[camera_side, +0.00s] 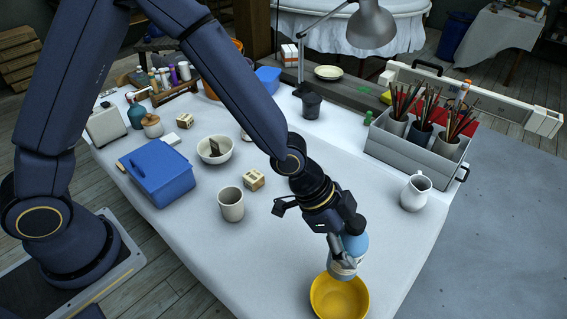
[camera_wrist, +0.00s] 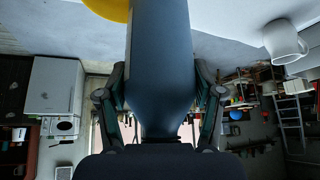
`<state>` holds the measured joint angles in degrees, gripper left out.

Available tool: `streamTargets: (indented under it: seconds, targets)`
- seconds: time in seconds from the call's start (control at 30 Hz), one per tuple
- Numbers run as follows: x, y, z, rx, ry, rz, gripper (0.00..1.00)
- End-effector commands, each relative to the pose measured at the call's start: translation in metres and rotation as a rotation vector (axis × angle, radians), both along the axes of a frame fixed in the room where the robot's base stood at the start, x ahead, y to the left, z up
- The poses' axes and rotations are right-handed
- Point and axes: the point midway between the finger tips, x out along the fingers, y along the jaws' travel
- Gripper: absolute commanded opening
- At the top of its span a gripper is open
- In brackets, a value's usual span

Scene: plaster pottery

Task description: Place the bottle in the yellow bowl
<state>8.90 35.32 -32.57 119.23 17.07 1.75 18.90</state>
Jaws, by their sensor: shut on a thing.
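The bottle (camera_side: 345,262) is light blue with a pale label and a dark top. In the side view it is tilted slightly and its lower end is just above or at the far rim of the yellow bowl (camera_side: 325,301); I cannot tell whether they touch. My gripper (camera_side: 346,230) is shut on the bottle near its upper part. In the wrist view the bottle (camera_wrist: 160,65) fills the middle between the fingers (camera_wrist: 160,98), and the bowl (camera_wrist: 107,8) shows in part at the top edge. The inside of the bowl looks empty.
A white pitcher (camera_side: 416,192) stands to the right, before a grey carrier (camera_side: 408,146) with brush pots. A grey-white cup (camera_side: 231,204), a small wooden block (camera_side: 253,180) and a blue box (camera_side: 158,172) stand to the left. The table around the bowl is clear.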

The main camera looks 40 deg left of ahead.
Motion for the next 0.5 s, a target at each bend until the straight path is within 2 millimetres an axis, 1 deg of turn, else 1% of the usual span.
streamTargets:
  seconds: [0.03,0.1,0.2,0.3,0.4,0.5]
  targets:
    - [-0.013,-0.009,-0.001,-0.002,0.004,-0.037,0.12]
    - [-0.026,-0.019,-0.002,-0.004,0.011,-0.073,0.12]
    - [-0.036,-0.026,-0.008,-0.005,0.019,-0.099,0.12]
    - [-0.04,-0.029,-0.024,-0.004,0.022,-0.109,0.12]
    - [-0.039,-0.029,-0.038,-0.004,0.02,-0.108,0.12]
    - [-0.039,-0.029,-0.048,-0.004,0.02,-0.107,0.12]
